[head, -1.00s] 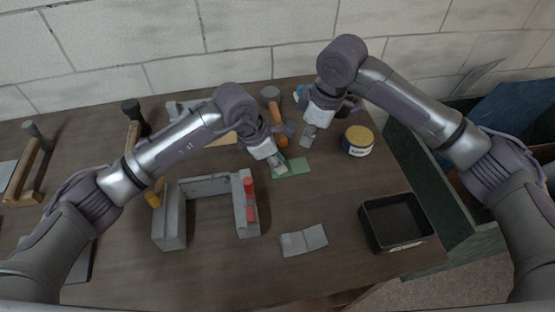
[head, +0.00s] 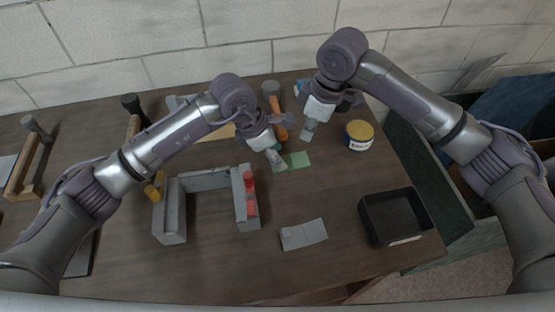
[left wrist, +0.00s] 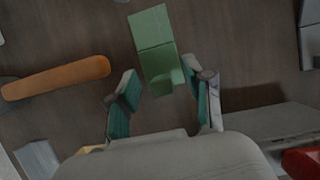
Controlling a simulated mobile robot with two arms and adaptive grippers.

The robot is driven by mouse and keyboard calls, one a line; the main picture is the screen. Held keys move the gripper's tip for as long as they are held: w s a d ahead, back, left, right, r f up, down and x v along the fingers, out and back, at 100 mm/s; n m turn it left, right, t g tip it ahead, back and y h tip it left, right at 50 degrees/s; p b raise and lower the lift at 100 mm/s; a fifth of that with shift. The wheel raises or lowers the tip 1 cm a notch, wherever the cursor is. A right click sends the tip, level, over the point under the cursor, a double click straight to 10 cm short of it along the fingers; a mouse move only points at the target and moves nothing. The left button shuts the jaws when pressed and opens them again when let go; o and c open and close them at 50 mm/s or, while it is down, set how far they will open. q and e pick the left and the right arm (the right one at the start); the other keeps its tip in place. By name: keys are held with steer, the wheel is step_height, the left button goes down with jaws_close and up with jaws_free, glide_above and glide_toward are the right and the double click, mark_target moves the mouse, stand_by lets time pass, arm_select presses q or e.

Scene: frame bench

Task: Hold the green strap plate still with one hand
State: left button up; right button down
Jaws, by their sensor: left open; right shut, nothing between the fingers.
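The green strap plate (head: 297,160) lies on the bench, partly hidden by my left gripper in the head view. In the left wrist view the green strap plate (left wrist: 153,35) runs away from me, its near end between the fingertips. My left gripper (head: 276,160) is open at the plate's left end. In the left wrist view its teal-padded fingers (left wrist: 162,90) stand apart on either side, with the plate nearer the right finger; I cannot tell if they touch. My right gripper (head: 308,132) is shut and empty, beyond the plate.
A grey U-shaped frame (head: 205,180) with a red part (head: 250,190) stands left of the plate. An orange handle (head: 275,105) lies behind. A yellow-lidded tin (head: 359,135), a black tray (head: 395,215) and a grey plate (head: 303,234) are to the right and front.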

arm_select(q)
steer(key=v, duration=1.1)
steer(key=shift+s+a, duration=0.1)
steer(key=shift+a, duration=0.05)
